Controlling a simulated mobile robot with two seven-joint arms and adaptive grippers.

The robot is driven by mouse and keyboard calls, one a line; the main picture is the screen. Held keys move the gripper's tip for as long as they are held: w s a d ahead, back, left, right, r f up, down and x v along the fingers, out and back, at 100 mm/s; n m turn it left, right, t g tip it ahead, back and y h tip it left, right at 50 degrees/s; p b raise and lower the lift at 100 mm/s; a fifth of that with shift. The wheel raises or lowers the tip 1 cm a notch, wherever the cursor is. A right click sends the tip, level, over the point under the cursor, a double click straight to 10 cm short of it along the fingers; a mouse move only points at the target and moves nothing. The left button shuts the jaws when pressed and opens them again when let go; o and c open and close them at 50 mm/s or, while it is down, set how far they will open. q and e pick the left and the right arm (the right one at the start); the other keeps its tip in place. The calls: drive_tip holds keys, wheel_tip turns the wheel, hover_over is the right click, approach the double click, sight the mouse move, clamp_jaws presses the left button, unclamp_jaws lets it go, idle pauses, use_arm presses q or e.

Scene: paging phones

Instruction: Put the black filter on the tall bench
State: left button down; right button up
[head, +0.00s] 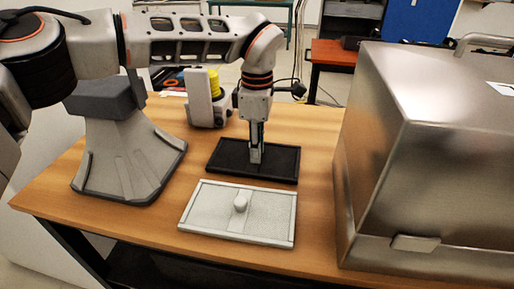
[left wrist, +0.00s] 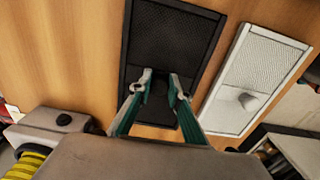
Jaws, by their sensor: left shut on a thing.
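The black filter (head: 225,158) is a flat dark rectangular panel with a raised frame. It appears to lie flat on the wooden bench (head: 316,215), behind a similar light grey filter (head: 205,205). My left gripper (head: 256,156) points down at the middle of the black filter and is shut on its handle, which the fingers largely hide. The left wrist view also shows the black filter (left wrist: 172,45) with both fingertips (left wrist: 160,84) at its middle. My right gripper is not in view. I cannot tell which surface is the tall bench.
A large metal case (head: 440,160) stands at the bench's right. A grey flared stand (head: 125,155) is at the left. A white device with a yellow coil (head: 207,100) stands behind the black filter. An orange-topped table (head: 332,54) is farther back. Bare wood lies right of the filters.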

use_arm(q)
drive_tip(key=shift+f, duration=0.1)
drive_tip(key=c, duration=1.9)
unclamp_jaws()
wheel_tip(320, 180, up, 12)
drive_tip(key=shift+r+p, duration=0.15)
drive_tip(key=shift+p, duration=0.35)
